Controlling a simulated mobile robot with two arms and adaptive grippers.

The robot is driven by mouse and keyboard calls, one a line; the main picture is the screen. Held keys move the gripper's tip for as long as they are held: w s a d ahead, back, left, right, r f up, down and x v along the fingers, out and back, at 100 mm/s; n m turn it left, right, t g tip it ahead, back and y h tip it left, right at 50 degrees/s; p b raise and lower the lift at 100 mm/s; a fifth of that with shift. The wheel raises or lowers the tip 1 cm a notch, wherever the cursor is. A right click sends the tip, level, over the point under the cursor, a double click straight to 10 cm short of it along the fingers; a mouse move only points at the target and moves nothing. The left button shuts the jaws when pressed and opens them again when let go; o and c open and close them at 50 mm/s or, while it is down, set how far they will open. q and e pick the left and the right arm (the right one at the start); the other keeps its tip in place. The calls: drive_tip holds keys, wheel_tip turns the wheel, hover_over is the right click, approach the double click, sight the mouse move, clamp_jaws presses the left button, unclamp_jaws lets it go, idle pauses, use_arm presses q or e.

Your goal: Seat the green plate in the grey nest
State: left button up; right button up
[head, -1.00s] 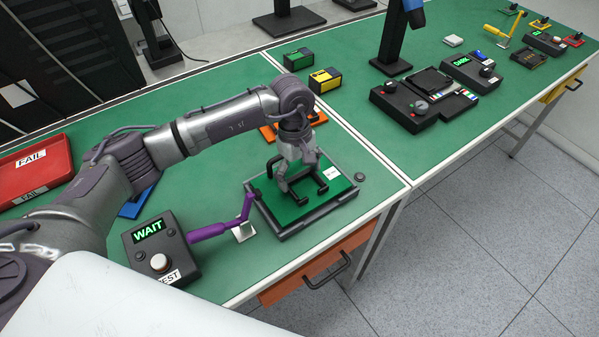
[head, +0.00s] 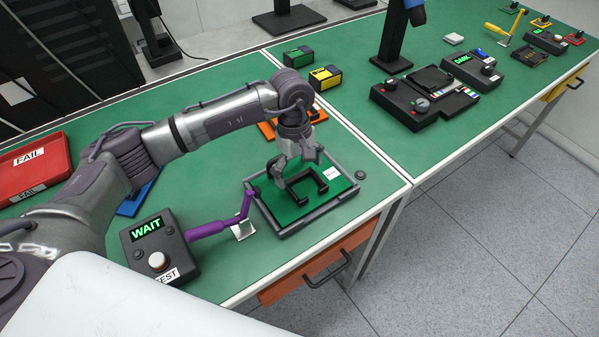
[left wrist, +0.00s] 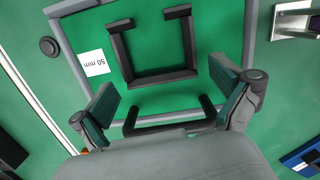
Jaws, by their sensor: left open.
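The green plate (head: 285,212) lies inside the grey nest (head: 300,228), a low rectangular frame on the bench. My left gripper (head: 299,167) is open above the plate. My right gripper is not in view.
A purple-handled lever (head: 215,229) on a silver base is at the nest's left. A red FAIL tray (head: 32,168) is far left. A dark round button (head: 360,175) is right of the nest, near the bench edge.

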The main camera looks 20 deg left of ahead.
use_arm(q)
wheel_tip(320, 180, up, 11)
drive_tip(key=a, duration=0.1)
drive_tip(key=shift+w, duration=0.35)
